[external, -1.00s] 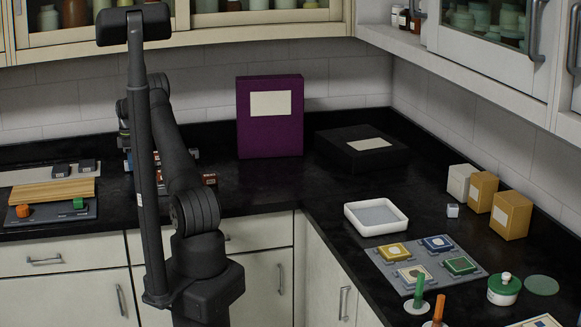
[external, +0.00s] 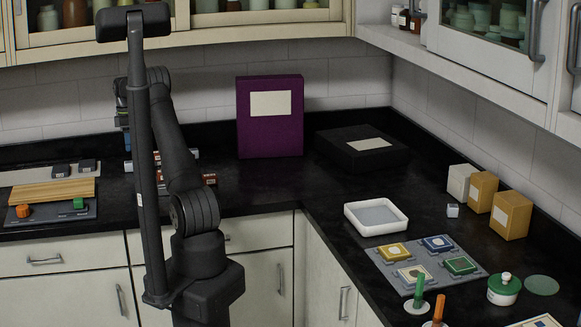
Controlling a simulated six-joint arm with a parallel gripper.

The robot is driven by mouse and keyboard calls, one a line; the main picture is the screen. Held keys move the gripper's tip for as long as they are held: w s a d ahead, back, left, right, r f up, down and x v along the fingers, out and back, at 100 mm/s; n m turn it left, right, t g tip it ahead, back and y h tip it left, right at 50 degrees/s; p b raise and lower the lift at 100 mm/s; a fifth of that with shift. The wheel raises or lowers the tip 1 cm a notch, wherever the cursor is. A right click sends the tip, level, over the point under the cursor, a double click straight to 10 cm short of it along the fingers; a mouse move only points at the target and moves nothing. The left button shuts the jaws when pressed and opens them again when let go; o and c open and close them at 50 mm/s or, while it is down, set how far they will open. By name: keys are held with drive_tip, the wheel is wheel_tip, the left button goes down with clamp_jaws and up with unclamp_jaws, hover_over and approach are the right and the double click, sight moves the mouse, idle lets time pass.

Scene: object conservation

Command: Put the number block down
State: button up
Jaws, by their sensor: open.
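My gripper (external: 125,122) is at the end of my arm, above the back counter left of the purple box. It is small and partly hidden behind my dark upright post, and its jaws are open. Below it and to its right, several small dark red-brown blocks with pale marks (external: 209,179) sit on the counter, partly covered by my arm. A bit of blue (external: 127,142) shows just under the gripper. I cannot read any number or tell which is the number block.
A purple box (external: 270,125) stands against the back wall, with a black box (external: 360,148) beside it. A white tray (external: 376,229) and a grey panel with coloured squares (external: 393,277) lie at right. A wooden board (external: 52,191) lies at far left. The counter before the purple box is clear.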

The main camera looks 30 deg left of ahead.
wheel_tip(320, 180, up, 8)
drive_tip(key=shift+o, duration=0.5)
drive_tip(key=shift+r, duration=0.45)
drive_tip(key=m+t+y, duration=0.2)
drive_tip(key=m, duration=1.6)
approach(129, 162)
drive_tip(key=x, duration=0.9)
drive_tip(key=shift+a+f, duration=0.1)
drive_tip(key=shift+f, duration=0.1)
drive_tip(key=shift+s, duration=0.1)
drive_tip(key=c, duration=1.1)
drive_tip(key=shift+r, duration=0.15)
